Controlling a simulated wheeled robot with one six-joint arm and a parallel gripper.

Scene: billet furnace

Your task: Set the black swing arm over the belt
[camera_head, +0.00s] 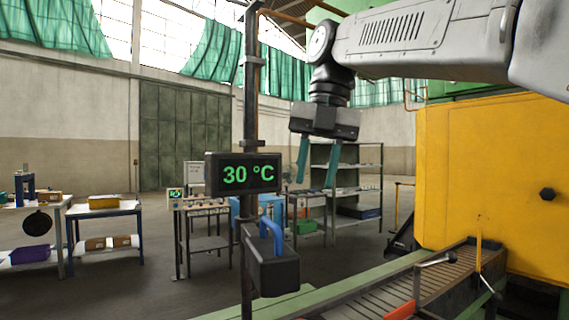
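A black post (251,110) stands left of the belt and carries a display reading 30 °C (245,174). Below the display, a black block (272,272) with a blue handle (274,236) is on the post; this looks like the swing arm, and it sits to the left of the belt. The slatted belt (375,302) runs from the lower middle toward the yellow furnace at right. My gripper (315,182) hangs from above, right of and above the blue handle, with its two teal fingers apart and nothing between them.
The yellow furnace (490,180) fills the right side. Thin levers (478,252) and an orange piece (401,311) are at the belt. Green rails (350,291) edge the belt. Workbenches (105,211) and a shelf rack (346,190) stand behind, with open floor between.

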